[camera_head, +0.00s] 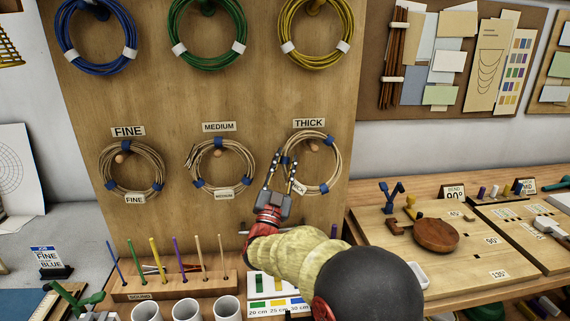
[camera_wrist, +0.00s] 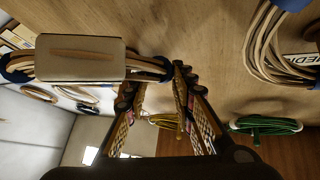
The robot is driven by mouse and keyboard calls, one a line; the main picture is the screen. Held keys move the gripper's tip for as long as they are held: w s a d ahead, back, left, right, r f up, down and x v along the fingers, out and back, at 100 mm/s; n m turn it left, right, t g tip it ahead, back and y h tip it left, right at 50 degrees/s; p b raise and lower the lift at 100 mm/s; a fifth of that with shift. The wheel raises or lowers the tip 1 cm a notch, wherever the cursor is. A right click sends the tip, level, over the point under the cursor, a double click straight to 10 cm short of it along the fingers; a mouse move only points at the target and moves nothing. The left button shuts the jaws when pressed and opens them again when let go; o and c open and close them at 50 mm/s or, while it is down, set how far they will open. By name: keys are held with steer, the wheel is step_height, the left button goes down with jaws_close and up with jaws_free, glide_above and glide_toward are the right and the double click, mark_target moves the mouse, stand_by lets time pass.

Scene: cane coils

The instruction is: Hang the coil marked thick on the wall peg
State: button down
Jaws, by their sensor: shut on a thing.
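The coil marked thick (camera_head: 336,172) is a tan cane ring with blue ties, upright against the board below the THICK sign (camera_head: 309,122). Its THICK tag (camera_head: 298,187) hangs at its lower left. The wooden wall peg (camera_head: 314,146) shows inside the ring, near its top; I cannot tell whether the cane rests on it. My gripper (camera_head: 282,165) is shut on the coil's left side. In the wrist view, the coil's tag (camera_wrist: 80,57) and a blue tie lie beside my fingers (camera_wrist: 158,85); the fingers hide the gripped cane.
The medium coil (camera_head: 189,168) hangs close to the left of my gripper, with the fine coil (camera_head: 105,170) beyond it. Blue, green and yellow coils (camera_head: 284,35) hang above. Below are a rack of sticks (camera_head: 172,286), white cups (camera_head: 186,310) and a workbench (camera_head: 380,197) at right.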

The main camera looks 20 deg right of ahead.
stand_by(0.3)
steer(key=c, duration=1.5)
jaws_free()
steer(key=shift+o, duration=0.4)
